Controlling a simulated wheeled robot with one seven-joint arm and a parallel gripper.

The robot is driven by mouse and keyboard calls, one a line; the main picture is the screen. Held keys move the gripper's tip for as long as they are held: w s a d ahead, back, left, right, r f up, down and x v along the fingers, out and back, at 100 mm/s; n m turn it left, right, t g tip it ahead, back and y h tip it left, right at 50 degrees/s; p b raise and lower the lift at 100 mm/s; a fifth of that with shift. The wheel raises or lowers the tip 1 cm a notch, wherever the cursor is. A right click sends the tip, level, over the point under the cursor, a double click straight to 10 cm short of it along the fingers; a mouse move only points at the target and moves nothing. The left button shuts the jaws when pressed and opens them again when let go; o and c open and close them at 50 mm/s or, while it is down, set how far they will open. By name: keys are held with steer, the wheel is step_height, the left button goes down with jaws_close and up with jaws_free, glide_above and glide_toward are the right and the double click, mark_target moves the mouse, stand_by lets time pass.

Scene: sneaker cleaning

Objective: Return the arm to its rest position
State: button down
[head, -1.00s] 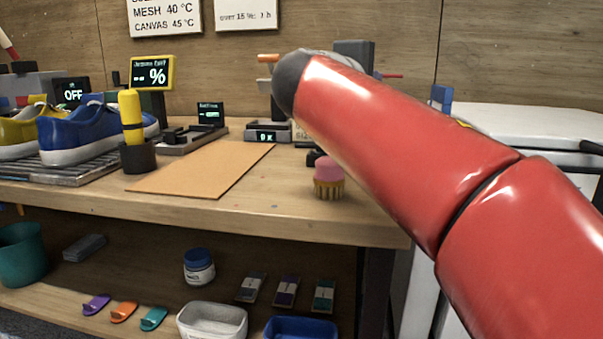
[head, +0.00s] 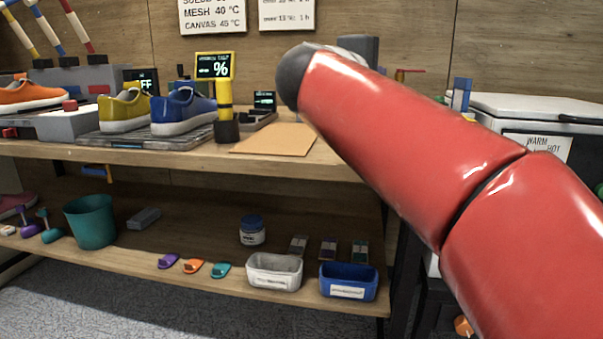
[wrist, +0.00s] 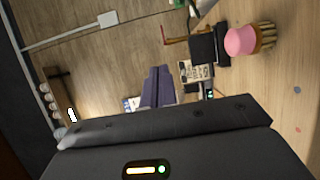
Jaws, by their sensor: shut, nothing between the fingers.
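My red arm (head: 410,150) reaches from the lower right of the head view up to its dark rounded joint near the top middle. My gripper is out of sight in the head view. In the wrist view its dark body (wrist: 165,140) fills the bottom, with a small lit strip and a green light. It is shut and holds nothing. A brush with a pink top (wrist: 240,40) and tan bristles stands on the bench at the upper right of the wrist view, apart from the gripper. In the head view the brush is hidden behind my arm.
A white-lidded cabinet (head: 545,108) stands at the right. The shelf below holds a teal bucket (head: 90,222) and white (head: 274,271) and blue bins (head: 348,282).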

steer(key=s+d+f+m+g+y+p, duration=0.35)
steer(key=s+f, duration=0.55)
steer(key=f, duration=0.3)
steer(key=s+d+f+m+g+y+p, duration=0.3)
steer(key=s+f+m+g, duration=0.1)
steer(key=s+f, duration=0.6)
steer(key=s+a+f+m+g+y+p, duration=0.1)
steer(key=s+a+f+m+g+y, duration=0.1)
steer(key=s+f, duration=0.6)
step_height(320, 180, down, 2)
steer(key=shift+a+f+m+y, duration=0.1)
steer(key=shift+a+m+y, duration=0.65)
steer(key=shift+m, duration=0.1)
